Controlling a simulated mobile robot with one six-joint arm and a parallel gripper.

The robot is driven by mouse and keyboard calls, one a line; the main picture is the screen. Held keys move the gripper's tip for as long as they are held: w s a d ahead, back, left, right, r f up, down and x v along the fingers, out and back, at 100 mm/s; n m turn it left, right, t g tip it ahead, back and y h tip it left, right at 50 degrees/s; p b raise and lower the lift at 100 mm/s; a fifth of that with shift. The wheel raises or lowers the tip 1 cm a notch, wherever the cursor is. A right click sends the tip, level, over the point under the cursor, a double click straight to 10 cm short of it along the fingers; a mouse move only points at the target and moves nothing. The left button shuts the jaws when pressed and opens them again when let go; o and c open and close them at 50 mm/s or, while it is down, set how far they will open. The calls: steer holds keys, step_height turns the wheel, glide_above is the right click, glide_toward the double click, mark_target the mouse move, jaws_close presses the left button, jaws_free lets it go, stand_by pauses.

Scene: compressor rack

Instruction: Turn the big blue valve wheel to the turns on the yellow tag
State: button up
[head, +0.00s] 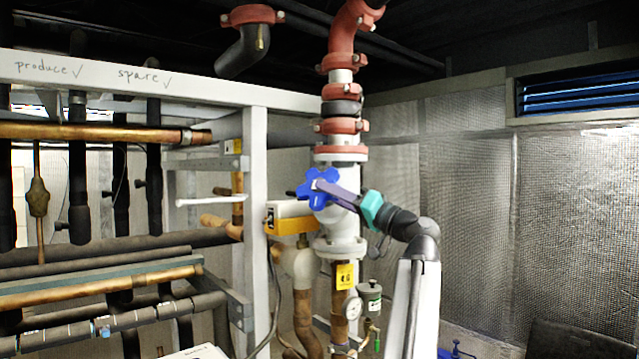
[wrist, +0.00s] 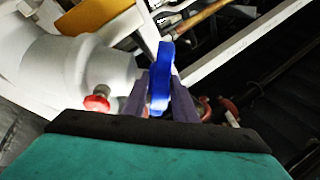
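The big blue valve wheel (head: 316,187) is lobed and sits on the left side of the pale valve body (head: 340,222) in the vertical pipe. My gripper (head: 326,186) reaches it from the right. In the wrist view, a blue part of the wheel (wrist: 162,80) lies between the two purple-grey fingers of my gripper (wrist: 161,88), which appear to press it from both sides. The yellow tag (head: 345,276) hangs on the pipe below the valve. Its dark marking is too small to read surely.
A white frame post (head: 255,200) stands left of the valve, with a white and yellow box (head: 290,217) between them. Red-clamped pipe (head: 341,125) rises above. The right side by the wall is open.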

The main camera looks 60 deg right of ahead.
steer(key=shift+p+x, duration=0.45)
steer(key=shift+x, duration=1.1)
steer(key=shift+c, duration=0.3)
jaws_close()
steer(key=shift+d+n+g+y+b, duration=0.1)
steer(key=shift+n+g+y+b, duration=0.55)
steer(key=shift+y+b, duration=0.35)
steer(key=shift+n+g+y+b, duration=0.45)
steer(key=shift+g+y+b, duration=0.15)
steer(key=shift+g, duration=0.15)
steer(key=shift+n+g+y+b, duration=0.8)
steer(key=shift+g+y, duration=0.2)
steer(key=shift+g, duration=0.4)
steer(key=shift+g, duration=0.4)
steer(key=shift+f, duration=0.1)
